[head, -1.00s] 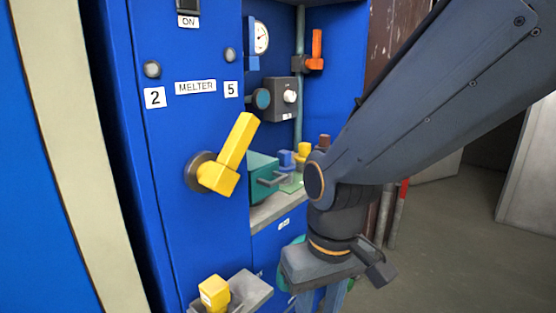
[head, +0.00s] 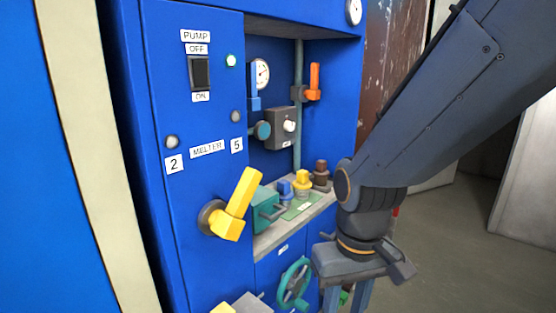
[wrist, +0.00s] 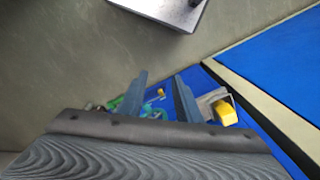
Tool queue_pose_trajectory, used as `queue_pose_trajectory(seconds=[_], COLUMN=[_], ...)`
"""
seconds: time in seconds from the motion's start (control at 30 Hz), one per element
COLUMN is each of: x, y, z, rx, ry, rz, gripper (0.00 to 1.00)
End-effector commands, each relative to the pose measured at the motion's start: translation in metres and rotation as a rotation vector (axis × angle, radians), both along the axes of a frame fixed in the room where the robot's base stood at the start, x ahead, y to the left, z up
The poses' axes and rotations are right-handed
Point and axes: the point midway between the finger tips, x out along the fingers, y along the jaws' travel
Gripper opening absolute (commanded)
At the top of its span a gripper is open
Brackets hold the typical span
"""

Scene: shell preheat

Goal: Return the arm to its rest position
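My arm reaches in from the upper right of the head view and bends down at a joint beside the blue cabinet (head: 180,250). My gripper (head: 345,303) hangs below the wrist at the bottom edge, pointing down, its fingertips cut off there. In the wrist view, the two fingers of my gripper (wrist: 160,82) stand apart with nothing held between them. Floor and the blurred lower cabinet parts show beyond them. The gripper looks clear of the cabinet, to the right of its front.
A yellow lever (head: 236,204) sticks out from the cabinet front. A green handwheel (head: 293,283) is close left of my gripper. The alcove shelf (head: 285,228) holds small coloured parts. A yellow block (wrist: 226,113) shows in the wrist view. Open floor (head: 465,240) lies to the right.

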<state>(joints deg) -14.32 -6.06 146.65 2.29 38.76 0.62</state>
Motion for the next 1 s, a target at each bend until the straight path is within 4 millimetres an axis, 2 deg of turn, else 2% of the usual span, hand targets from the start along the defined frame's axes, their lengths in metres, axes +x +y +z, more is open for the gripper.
queue_pose_trajectory(seconds=[0.03,0.3,0.43,0.67,1.0], x=[-0.003,-0.009,-0.012,-0.015,-0.015], y=[-0.009,-0.048,-0.063,-0.077,-0.078], z=[0.018,0.063,0.079,0.09,0.09], rx=[-0.004,-0.014,-0.018,-0.022,-0.022], ry=[0.004,0.006,0.008,0.009,0.009], rz=[-0.025,-0.137,-0.18,-0.214,-0.216], gripper=[0.31,0.31,0.31,0.31,0.31])
